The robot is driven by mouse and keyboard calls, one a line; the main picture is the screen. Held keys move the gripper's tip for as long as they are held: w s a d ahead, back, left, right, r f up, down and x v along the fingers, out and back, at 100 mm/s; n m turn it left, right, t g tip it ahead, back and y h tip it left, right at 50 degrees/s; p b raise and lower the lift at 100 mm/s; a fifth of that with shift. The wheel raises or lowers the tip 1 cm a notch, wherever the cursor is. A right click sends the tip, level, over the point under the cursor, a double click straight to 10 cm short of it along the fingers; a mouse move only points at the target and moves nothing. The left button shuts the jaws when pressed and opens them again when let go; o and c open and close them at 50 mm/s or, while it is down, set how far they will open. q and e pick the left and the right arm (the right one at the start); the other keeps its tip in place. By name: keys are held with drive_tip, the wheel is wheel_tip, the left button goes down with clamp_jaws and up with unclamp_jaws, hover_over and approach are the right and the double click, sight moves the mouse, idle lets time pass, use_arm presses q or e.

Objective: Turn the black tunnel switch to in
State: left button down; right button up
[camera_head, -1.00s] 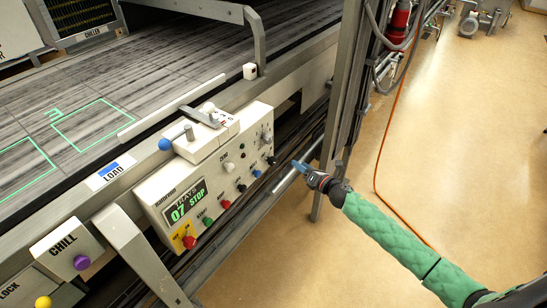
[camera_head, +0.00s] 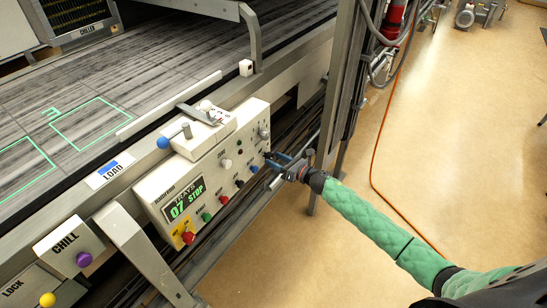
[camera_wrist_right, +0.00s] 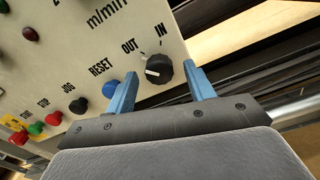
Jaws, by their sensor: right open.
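The black tunnel switch (camera_wrist_right: 161,71) is a round knob on the cream control panel (camera_wrist_right: 75,55), below the printed words OUT and IN in the right wrist view. Its white pointer mark lies on the knob's left side, towards the OUT side rather than IN. My right gripper (camera_wrist_right: 162,90) is open, with one blue finger to either side of the knob; I cannot tell whether they touch it. In the head view my right gripper (camera_head: 278,163) is at the panel's right end and partly hides that corner. My left gripper is not in view.
A blue button (camera_wrist_right: 110,88) marked RESET sits close to the left finger. Several coloured buttons run further left. A metal post (camera_head: 338,100) stands just right of the panel. The conveyor (camera_head: 100,100) lies behind; open floor (camera_head: 450,130) is to the right.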

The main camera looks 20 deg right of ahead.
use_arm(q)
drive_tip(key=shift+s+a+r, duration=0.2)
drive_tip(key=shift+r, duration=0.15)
use_arm(e)
drive_tip(key=shift+w+a, duration=0.5)
drive_tip(key=shift+w, duration=0.05)
drive_tip(key=shift+c, duration=0.3)
drive_tip(key=c, duration=0.9)
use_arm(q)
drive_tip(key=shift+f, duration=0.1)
